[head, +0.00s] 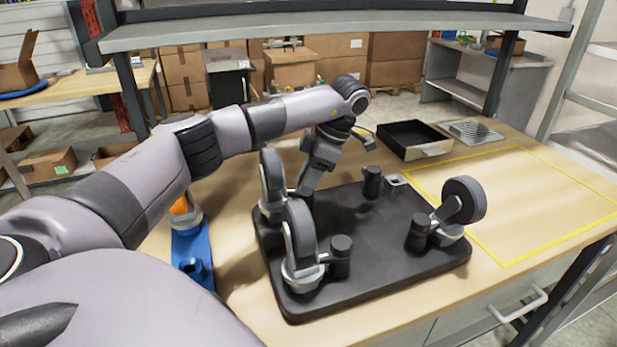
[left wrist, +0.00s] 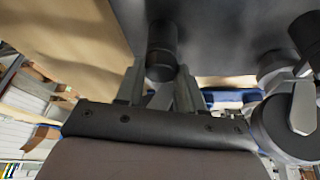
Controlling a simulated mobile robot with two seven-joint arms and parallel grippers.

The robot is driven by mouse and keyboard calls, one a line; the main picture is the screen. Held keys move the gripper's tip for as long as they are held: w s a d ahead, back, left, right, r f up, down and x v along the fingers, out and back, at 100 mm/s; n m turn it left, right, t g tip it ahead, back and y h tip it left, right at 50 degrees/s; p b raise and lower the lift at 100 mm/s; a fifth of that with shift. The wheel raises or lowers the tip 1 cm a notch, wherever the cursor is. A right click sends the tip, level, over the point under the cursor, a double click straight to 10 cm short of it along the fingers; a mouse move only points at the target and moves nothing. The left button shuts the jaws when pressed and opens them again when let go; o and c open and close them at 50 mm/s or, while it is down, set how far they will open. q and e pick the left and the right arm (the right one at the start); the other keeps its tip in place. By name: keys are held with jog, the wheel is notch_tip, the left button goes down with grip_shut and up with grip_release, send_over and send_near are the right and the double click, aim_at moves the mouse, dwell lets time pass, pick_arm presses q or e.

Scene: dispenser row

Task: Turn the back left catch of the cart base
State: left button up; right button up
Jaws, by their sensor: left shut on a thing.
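The cart base (head: 385,250) is a black plate lying on the wooden table, with grey casters at its back left (head: 271,178), front left (head: 301,232) and front right (head: 463,199). My left gripper (head: 305,190) reaches down at the back left corner, beside the back left caster. In the left wrist view its two fingers (left wrist: 160,85) are shut on a dark cylindrical knob, the back left catch (left wrist: 161,45). In the head view the gripper mostly hides this catch. Similar black catches stand at the front left (head: 341,255), front right (head: 418,234) and back right (head: 372,181). My right gripper is not in view.
The back right corner has an empty grey socket (head: 397,181). A blue holder (head: 190,255) stands left of the base. A black open tray (head: 413,141) and a grey grid plate (head: 474,131) lie behind. The yellow-outlined area (head: 535,200) on the right is clear.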

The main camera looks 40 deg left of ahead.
pick_arm(q)
jog(key=shift+w+a+n+g+h, duration=0.1)
jog(key=shift+n+g+h, duration=0.4)
jog(key=shift+n, duration=1.4)
jog(key=o, duration=0.8)
jog(key=shift+c, duration=0.2)
jog(key=v, duration=0.7)
jog(key=shift+r, duration=0.2)
jog(key=shift+f, duration=0.1)
